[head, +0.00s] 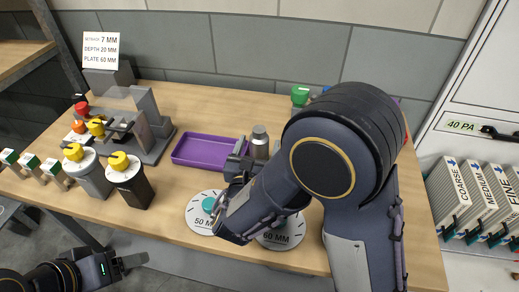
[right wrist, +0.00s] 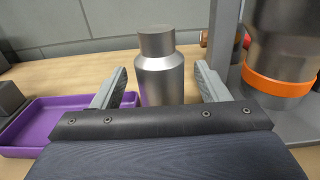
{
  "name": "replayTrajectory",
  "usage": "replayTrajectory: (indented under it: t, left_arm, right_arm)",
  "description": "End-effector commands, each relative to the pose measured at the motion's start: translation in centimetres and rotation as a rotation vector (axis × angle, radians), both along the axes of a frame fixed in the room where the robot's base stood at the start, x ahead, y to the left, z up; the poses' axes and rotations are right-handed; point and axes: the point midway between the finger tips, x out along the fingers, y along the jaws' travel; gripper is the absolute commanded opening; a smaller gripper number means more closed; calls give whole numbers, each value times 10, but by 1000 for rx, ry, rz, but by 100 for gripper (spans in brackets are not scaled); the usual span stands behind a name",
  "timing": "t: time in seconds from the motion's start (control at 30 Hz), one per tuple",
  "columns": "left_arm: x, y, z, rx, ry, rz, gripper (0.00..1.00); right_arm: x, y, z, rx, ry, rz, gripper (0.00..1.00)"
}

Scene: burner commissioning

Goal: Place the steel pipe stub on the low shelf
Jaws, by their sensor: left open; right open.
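A stepped steel cylinder (head: 260,142), which looks like the steel pipe stub, stands upright on the wooden table just right of the purple tray. In the right wrist view the steel cylinder (right wrist: 161,75) stands between the two fingers. My right gripper (head: 240,168) is open at it; whether the fingers touch it cannot be told. My left gripper (head: 128,264) is open and empty in front of the table at lower left. A shelf unit with a wooden board (head: 20,58) stands at the far left; I cannot tell which level is the low shelf.
The purple tray (head: 180,157) is empty. Yellow-knobbed canisters (head: 124,178) and a grey fixture (head: 150,118) stand to the left. White discs marked 50 MM (head: 197,222) and 60 MM lie at the front. An orange-banded cylinder (right wrist: 277,88) stands close right of the right gripper.

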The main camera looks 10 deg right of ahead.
Motion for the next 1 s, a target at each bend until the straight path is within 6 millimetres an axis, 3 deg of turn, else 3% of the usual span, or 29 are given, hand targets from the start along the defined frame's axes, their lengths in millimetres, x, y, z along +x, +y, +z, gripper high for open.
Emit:
replayTrajectory:
  t: [0.2, 0.47, 0.9, 1.0]
  left_arm:
    - [0, 0, 4, 0, 0, 0, 68]
    - [0, 0, 4, 0, 0, 0, 68]
    - [0, 0, 4, 0, 0, 0, 68]
    - [0, 0, 4, 0, 0, 0, 68]
  right_arm:
    - [25, -12, 0, 2, -1, -2, 68]
    - [27, -12, 0, 1, 0, 0, 68]
    - [27, -12, 0, 2, -2, 0, 10]
    - [27, -12, 0, 2, -2, 0, 7]
